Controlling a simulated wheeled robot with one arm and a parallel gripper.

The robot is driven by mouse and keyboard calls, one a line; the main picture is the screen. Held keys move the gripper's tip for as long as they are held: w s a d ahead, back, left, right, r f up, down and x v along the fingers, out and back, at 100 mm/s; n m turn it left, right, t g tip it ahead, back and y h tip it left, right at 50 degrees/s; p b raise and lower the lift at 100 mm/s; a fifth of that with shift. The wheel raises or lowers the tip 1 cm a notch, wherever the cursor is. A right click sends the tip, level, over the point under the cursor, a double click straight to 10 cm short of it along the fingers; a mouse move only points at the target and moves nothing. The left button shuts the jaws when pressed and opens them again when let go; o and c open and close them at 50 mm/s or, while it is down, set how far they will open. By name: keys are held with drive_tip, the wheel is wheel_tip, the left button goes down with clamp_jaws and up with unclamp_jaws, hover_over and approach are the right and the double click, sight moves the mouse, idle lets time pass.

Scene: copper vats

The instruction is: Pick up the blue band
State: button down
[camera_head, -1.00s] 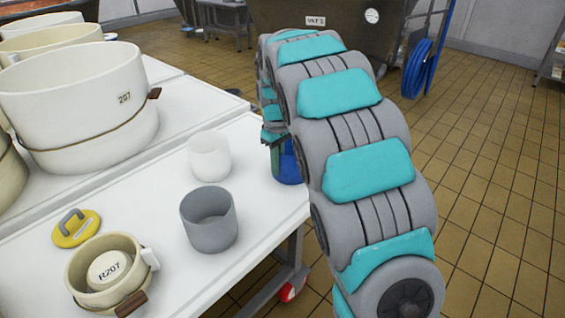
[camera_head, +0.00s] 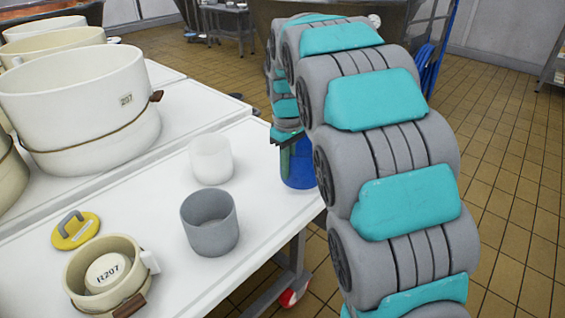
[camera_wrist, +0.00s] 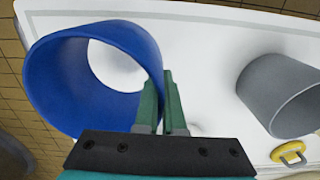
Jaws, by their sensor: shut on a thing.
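The blue band (camera_wrist: 78,88) is an open ring that fills the left of the wrist view, with white surface showing through it. My gripper (camera_wrist: 163,88) has its green fingers close together on the ring's right wall and is shut on it. In the head view the band (camera_head: 298,173) is at the right edge of the white table, partly hidden by my arm. Whether its underside touches the table cannot be told. A grey band (camera_head: 210,224) and a white band (camera_head: 211,160) stand on the table to its left, apart from it.
A cream mould marked R207 (camera_head: 82,262) and a yellow disc with a grey handle (camera_head: 62,241) are at the table's front left. Large cream moulds (camera_head: 75,85) stand on the left. Tiled floor (camera_head: 500,190) to the right is open.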

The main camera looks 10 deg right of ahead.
drive_tip(key=s+d+r+b, duration=0.1)
drive_tip(key=s+d, duration=0.1)
drive_tip(key=s, duration=0.9)
drive_tip(key=shift+d, duration=0.35)
